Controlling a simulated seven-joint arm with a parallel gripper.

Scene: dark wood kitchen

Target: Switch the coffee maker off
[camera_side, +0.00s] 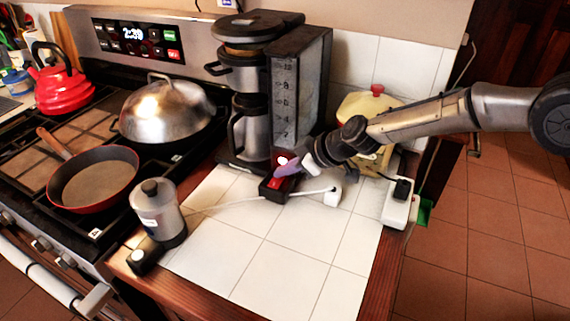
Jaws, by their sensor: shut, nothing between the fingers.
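The coffee maker (298,90) stands upright at the back of the white tiled counter, black and grey with a metal carafe (250,130) in its left side. At its base, front right, is a small dark switch block with a red part (274,184) and a bright red-white light (283,160) just above. My gripper (286,169) reaches in from the right and is shut and empty. Its purple-tinted fingertips are at the switch block, over or against the red part; I cannot tell whether they touch. The fingertips hide part of the switch.
A steel grinder (158,212) stands at the counter's front left. A white cable and plug (332,194) lie near my gripper, with a power strip (399,205) on the right edge. A yellowish pot (368,106) is behind my arm. The front tiles are clear.

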